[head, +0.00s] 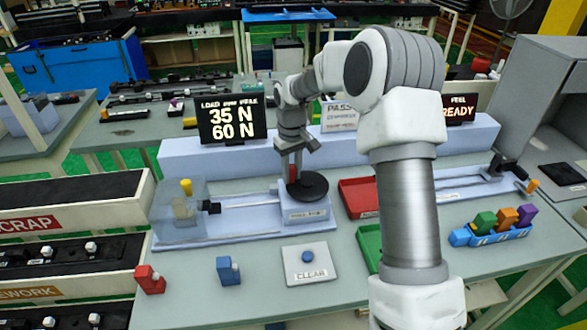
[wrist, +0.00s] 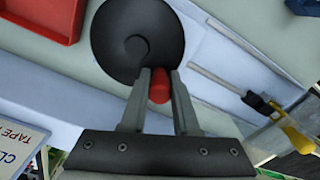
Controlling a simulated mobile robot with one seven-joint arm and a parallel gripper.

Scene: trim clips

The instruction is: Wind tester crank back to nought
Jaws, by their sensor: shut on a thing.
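The tester crank is a black disc (head: 306,186) on a pale blue block, and it also fills the upper middle of the wrist view (wrist: 135,30). Its red handle (wrist: 159,86) stands near the disc's rim. My gripper (wrist: 160,78) is shut on this handle, one finger on each side. In the head view my gripper (head: 294,172) reaches down to the disc, and the handle is hard to make out. A rod runs left from the block to a clear guard (head: 180,212) with a yellow knob (head: 186,186). The load display (head: 232,119) reads 35 N and 60 N.
A red tray (head: 358,198) and a green tray (head: 369,244) lie right of the tester. A blue rack (head: 490,236) holds coloured clips. Another display (head: 459,107) reads READY.

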